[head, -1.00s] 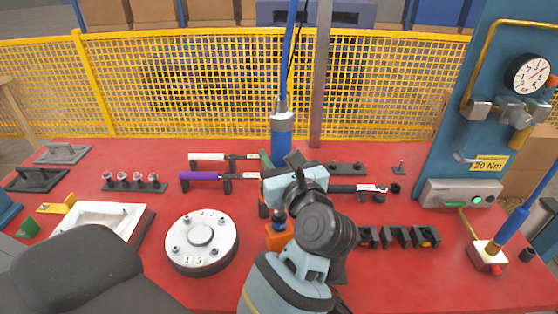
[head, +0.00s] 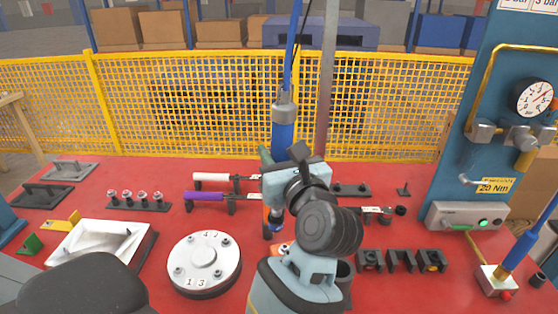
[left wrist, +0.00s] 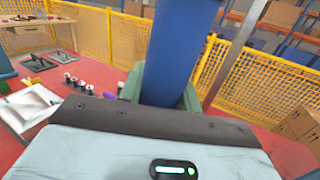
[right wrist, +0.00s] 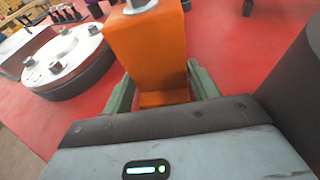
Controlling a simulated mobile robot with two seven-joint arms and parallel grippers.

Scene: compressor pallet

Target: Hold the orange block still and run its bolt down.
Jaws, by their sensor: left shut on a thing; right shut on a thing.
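My left gripper (head: 279,160) is shut around the blue hanging tool (head: 283,136), which stands upright. The tool also fills the middle of the left wrist view (left wrist: 172,60) between green fingers. The orange block (right wrist: 150,50) stands between the green fingers of my right gripper (right wrist: 161,92), which is shut on it. A grey bolt (right wrist: 140,5) shows on top of the block, cut by the frame's upper edge. I cannot tell whether the tool touches the bolt.
A round numbered fixture (head: 204,263) stands left of the block. A white tray (head: 95,245) lies farther left. Purple-handled (head: 204,196) and white-handled (head: 211,177) tools lie in stands behind. Black holders (head: 400,261) stand at right, before a blue panel (head: 470,150).

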